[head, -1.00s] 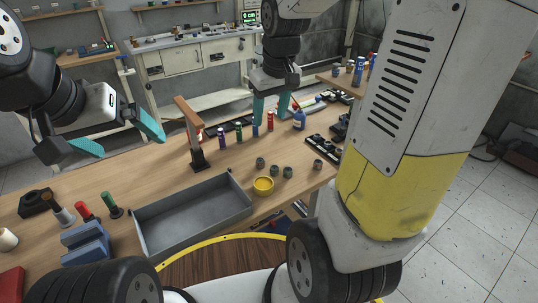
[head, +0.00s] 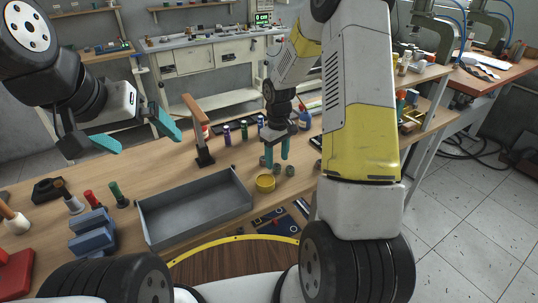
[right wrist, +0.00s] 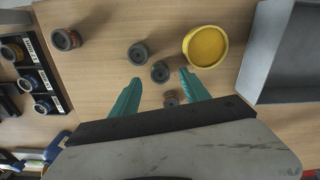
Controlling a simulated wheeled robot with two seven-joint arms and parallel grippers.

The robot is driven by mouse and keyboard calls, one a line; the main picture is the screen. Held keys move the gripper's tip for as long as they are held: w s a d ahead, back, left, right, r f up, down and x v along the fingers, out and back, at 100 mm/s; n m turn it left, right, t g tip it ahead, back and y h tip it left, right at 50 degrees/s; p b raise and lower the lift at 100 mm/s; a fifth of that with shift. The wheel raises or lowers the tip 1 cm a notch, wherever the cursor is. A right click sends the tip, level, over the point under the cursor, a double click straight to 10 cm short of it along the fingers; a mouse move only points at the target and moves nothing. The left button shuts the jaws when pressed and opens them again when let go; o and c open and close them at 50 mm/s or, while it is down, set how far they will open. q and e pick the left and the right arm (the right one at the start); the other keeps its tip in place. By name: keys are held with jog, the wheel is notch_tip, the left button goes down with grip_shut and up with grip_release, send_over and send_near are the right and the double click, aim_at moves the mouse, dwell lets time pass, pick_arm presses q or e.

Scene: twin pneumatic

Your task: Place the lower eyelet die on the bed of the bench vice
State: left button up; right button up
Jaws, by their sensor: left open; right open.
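Several small grey-green round dies lie on the bench; I cannot tell which is the lower eyelet die. In the right wrist view one die (right wrist: 160,71) sits between my right fingertips, another (right wrist: 171,98) is nearer the palm, and others (right wrist: 138,53) (right wrist: 65,39) lie to the left. My right gripper (head: 277,163) is open, pointing down over the dies; its teal fingers also show in the right wrist view (right wrist: 160,77). A blue block-like thing (head: 92,232), perhaps the bench vice, stands at front left. My left gripper (head: 148,143) is open and empty above the bench.
A grey open tray (head: 195,208) stands between the blue block and the dies. A yellow round dish (head: 265,183) is beside the dies. A post with a wooden arm (head: 203,140) stands behind the tray. Green and red-handled tools (head: 118,195) stand at left.

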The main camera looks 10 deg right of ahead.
aim_at(277, 166)
jog(key=shift+f, duration=1.6)
grip_shut()
jog(key=shift+r, duration=0.1)
